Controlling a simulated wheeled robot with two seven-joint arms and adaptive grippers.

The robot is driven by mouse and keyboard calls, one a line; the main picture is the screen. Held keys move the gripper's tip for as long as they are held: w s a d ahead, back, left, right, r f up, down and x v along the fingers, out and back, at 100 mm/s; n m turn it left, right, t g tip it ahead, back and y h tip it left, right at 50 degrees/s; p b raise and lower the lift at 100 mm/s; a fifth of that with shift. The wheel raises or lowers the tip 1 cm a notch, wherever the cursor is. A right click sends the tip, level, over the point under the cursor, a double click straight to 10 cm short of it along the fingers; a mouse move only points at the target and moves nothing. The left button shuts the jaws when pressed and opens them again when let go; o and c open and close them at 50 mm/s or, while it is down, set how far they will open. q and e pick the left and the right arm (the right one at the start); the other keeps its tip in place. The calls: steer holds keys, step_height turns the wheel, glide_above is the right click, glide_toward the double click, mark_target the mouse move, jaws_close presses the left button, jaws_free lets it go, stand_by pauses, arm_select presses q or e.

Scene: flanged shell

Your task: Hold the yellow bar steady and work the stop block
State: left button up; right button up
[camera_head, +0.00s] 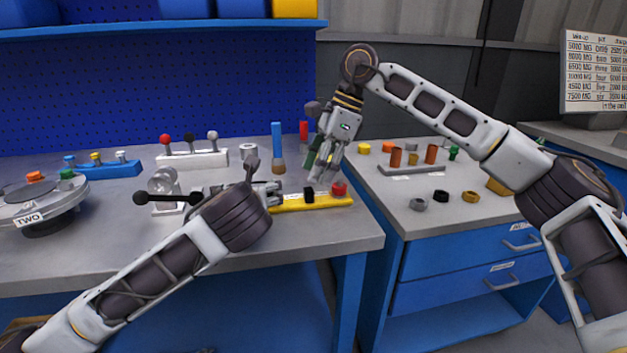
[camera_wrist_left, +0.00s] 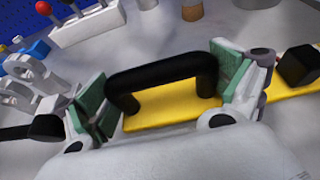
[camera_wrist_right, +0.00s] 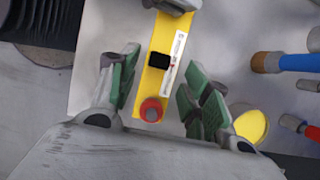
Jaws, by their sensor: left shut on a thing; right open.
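The yellow bar (camera_head: 326,203) lies near the front edge of the bench, with a black handle (camera_wrist_left: 160,70) at its left part. My left gripper (camera_head: 270,193) is shut on the handle; its green pads press the handle's ends in the left wrist view. The black stop block (camera_head: 308,195) sits on the bar right of the handle; it also shows in the right wrist view (camera_wrist_right: 158,61). A red knob (camera_head: 339,188) is at the bar's right end. My right gripper (camera_head: 322,166) is open and empty above the bar's right part, its pads apart either side of the bar in its wrist view.
A blue-handled tool (camera_head: 277,146) and a red-topped one (camera_head: 303,131) stand behind the bar. A lever panel (camera_head: 192,160) and a grey clamp with a black lever (camera_head: 165,188) are further left. A side bench with small rings (camera_head: 440,197) lies right, beyond a gap.

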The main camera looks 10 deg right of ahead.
arm_select(q)
steer(key=shift+f, duration=0.1)
arm_select(e)
steer(key=v, duration=0.7)
arm_select(q)
steer(key=o, duration=1.1)
steer(key=shift+s, duration=0.15)
steer(key=v, duration=1.1)
steer(key=shift+s+r, duration=0.25)
steer(key=shift+s, duration=0.05)
arm_select(e)
steer(key=shift+f, duration=0.1)
